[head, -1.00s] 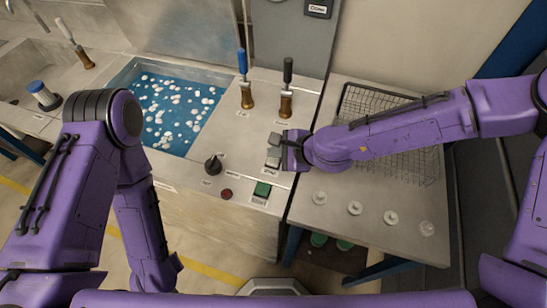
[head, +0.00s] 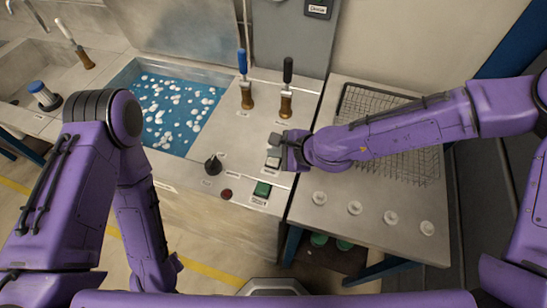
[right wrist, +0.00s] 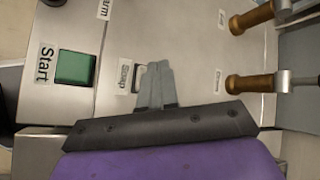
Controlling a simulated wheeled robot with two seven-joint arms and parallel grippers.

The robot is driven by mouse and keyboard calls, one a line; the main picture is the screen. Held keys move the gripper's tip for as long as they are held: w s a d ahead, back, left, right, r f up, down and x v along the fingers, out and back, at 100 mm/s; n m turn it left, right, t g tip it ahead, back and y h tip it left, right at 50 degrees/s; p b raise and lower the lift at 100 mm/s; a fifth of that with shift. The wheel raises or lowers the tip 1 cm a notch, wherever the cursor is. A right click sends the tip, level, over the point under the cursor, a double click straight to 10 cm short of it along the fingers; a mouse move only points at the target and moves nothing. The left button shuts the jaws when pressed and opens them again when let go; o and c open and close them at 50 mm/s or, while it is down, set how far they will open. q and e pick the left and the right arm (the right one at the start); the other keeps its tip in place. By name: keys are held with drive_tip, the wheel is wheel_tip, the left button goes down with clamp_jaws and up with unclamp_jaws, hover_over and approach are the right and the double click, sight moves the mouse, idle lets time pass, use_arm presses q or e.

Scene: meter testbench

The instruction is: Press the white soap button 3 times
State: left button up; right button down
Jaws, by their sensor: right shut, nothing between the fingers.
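The white soap button (right wrist: 139,74) shows in the right wrist view just right of its "Soap" label (right wrist: 125,73). My fingers partly cover it. My right gripper (right wrist: 158,68) is shut and empty, with its grey fingertips over or right beside the button; I cannot tell whether they touch it. In the head view my right gripper (head: 275,153) reaches in from the right over the panel's right edge, and the button is hard to make out there. My left arm shows at the left, but its gripper is out of view.
The green Start button (head: 262,189), a red button (head: 226,194) and a black knob (head: 213,165) are nearby. Blue-handled (head: 243,65) and black-handled (head: 288,72) valves stand behind. A foamy blue basin (head: 170,110) lies left, a wire basket (head: 400,165) right.

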sight(276, 161)
idle(0.3)
drive_tip(key=shift+f+b, duration=0.3)
drive_tip(key=shift+f, duration=0.15)
drive_tip(key=shift+f+b, duration=0.3)
drive_tip(key=shift+f, duration=0.15)
idle(0.5)
drive_tip(key=shift+r, duration=0.15)
drive_tip(key=shift+r+p, duration=0.75)
drive_tip(key=shift+p, duration=0.15)
wheel_tip(276, 161, up, 5)
drive_tip(key=p, duration=0.5)
drive_tip(key=shift+r, duration=0.1)
